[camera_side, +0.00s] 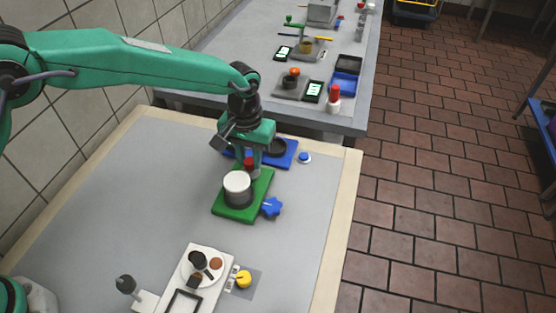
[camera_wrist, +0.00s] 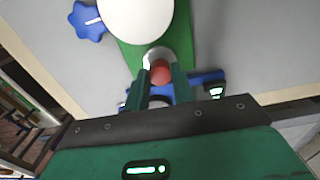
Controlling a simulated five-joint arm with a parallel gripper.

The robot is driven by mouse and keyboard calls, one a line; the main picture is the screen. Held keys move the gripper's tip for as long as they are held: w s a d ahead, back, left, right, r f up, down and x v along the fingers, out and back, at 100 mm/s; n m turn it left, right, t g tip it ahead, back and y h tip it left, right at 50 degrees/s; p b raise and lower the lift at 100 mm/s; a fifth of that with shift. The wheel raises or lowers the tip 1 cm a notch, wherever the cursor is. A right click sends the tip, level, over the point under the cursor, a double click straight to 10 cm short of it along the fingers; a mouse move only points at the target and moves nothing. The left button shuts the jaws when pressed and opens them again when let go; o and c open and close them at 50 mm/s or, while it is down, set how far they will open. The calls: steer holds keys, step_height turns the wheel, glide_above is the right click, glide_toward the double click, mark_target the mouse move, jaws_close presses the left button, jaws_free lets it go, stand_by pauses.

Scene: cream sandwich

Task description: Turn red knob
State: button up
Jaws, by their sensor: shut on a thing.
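The red knob (camera_side: 249,163) stands at the back end of a green base (camera_side: 232,212). In the wrist view the red knob (camera_wrist: 161,72) shows as a round red top between the two green fingers of my gripper (camera_wrist: 159,80). My gripper (camera_side: 247,164) points down over the knob and is shut on it, with a finger on each side. A white-topped grey cylinder (camera_side: 238,188) stands on the same green base, in front of the knob, and looks like a big white disc (camera_wrist: 137,18) from the wrist. Part of the knob is hidden by the fingers.
A blue star-shaped knob (camera_side: 271,207) sits right of the green base. A blue plate (camera_side: 284,156) with a dark round part lies behind, beside a blue button (camera_side: 304,157). A white tray (camera_side: 222,258) and yellow knob (camera_side: 244,279) are in front. The table's left side is clear.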

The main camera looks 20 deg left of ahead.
mark_target(250, 160)
steer(key=shift+m, duration=2)
steer(key=o, duration=1)
steer(key=shift+a, duration=0.1)
steer(key=shift+w+r, duration=0.1)
step_height(250, 160, up, 6)
steer(key=shift+f, duration=0.1)
steer(key=shift+d+r, duration=0.2)
steer(key=shift+r, duration=0.85)
